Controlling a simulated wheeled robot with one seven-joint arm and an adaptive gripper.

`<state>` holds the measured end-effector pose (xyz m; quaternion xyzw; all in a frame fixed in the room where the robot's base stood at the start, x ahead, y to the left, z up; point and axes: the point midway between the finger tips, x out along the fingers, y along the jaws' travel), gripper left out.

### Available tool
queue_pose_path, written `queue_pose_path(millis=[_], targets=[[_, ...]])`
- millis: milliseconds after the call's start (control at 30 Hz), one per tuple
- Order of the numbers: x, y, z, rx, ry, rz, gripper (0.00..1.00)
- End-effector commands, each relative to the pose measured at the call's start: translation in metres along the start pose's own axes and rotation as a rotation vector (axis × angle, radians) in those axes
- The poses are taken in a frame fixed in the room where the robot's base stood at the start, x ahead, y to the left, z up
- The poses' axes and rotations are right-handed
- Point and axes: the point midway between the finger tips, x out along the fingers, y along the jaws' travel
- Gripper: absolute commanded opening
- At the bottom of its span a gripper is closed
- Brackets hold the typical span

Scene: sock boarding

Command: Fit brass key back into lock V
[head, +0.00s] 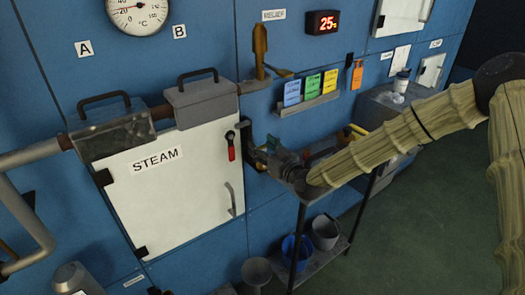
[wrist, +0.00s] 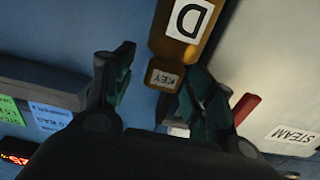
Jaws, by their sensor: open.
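A brass-brown block marked "KEY" (wrist: 164,79) shows in the wrist view, close to a larger brass body marked "D" (wrist: 186,22). They look joined or touching; I cannot tell which. My gripper (wrist: 160,82) is open, with its two dark green fingers on either side of the KEY block and no clear contact. In the head view my gripper (head: 268,149) is by the wall just right of the STEAM door, and it largely hides the brass piece there. I cannot make out a lock marked V in either view.
A red lever (head: 231,146) sits on the white STEAM door (head: 175,185), left of my gripper. A card rack (head: 308,105) is on the wall above. A shelf stand (head: 325,262) with a blue bucket (head: 296,250) is below. Open floor lies to the right.

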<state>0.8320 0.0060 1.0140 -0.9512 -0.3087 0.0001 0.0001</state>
Motion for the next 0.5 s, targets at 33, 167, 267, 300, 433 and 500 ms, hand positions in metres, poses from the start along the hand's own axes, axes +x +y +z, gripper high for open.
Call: queue_pose_path(millis=[33,167,267,300,433,500], targets=[[-0.0001,0.0,0.0002,0.0,0.0,0.0,0.55],[-0.0002,-0.0001,0.0001,0.0,0.0,0.0,0.37],[-0.0003,-0.0001,0.0001,0.0,0.0,0.0,0.19],[-0.0003,-0.0001,0.0001,0.0,0.0,0.0,0.12],[-0.0003,-0.0001,-0.0002,0.0,0.0,0.0,0.0],[-0.0003,-0.0001,-0.0002,0.0,0.001,0.0,0.0]])
